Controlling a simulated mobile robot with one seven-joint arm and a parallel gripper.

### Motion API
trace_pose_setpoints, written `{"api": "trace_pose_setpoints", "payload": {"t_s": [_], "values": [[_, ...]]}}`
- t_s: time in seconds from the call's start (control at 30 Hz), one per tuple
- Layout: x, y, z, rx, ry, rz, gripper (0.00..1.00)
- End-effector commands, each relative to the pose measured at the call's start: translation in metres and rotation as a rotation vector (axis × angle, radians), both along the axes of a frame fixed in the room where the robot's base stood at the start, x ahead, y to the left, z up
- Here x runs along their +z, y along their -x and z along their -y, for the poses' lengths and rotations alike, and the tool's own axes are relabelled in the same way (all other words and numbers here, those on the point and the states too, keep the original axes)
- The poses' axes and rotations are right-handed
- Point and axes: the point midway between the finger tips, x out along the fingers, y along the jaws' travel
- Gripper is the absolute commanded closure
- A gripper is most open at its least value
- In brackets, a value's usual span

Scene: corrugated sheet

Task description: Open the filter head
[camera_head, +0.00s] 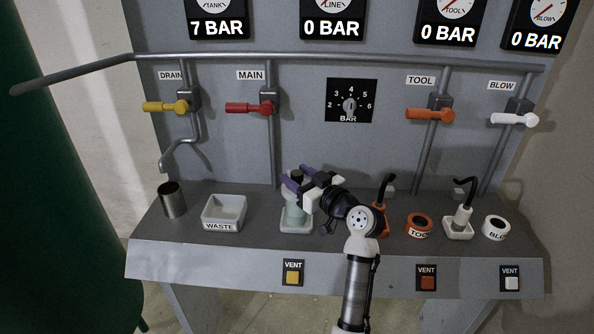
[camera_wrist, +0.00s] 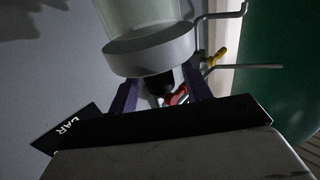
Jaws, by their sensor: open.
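The filter (camera_head: 296,213) stands upright on the bench in a small white base, with a pale green body. A dark knob (camera_head: 297,175) is at its top. In the wrist view the filter's pale cylinder and grey-white rim (camera_wrist: 150,50) fill the upper middle, and the dark knob (camera_wrist: 159,82) sticks out from the rim. My gripper (camera_head: 300,179) is at the top of the filter with its purple fingers apart. In the wrist view my gripper (camera_wrist: 160,92) has one finger on each side of the knob; whether they touch it cannot be told.
Left of the filter are a white WASTE tray (camera_head: 223,228) and a metal cup (camera_head: 173,199). Right are an orange TOOL ring (camera_head: 419,226), a white nozzle (camera_head: 460,221) and a white BLOW ring (camera_head: 495,228). Behind are pipes, a red MAIN valve (camera_head: 251,107) and a regulator dial (camera_head: 350,104).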

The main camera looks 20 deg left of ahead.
Motion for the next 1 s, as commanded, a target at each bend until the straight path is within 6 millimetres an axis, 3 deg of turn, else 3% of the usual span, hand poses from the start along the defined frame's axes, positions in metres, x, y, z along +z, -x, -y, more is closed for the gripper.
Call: {"api": "trace_pose_setpoints", "payload": {"t_s": [0.37,0.73,1.0], "values": [[-0.0005,-0.0031,-0.0050,-0.001,0.000,0.000,0.51],[-0.0004,-0.0029,-0.0049,-0.001,0.000,-0.001,1.00],[-0.0015,-0.0034,-0.0043,0.006,0.000,-0.001,1.00]]}}
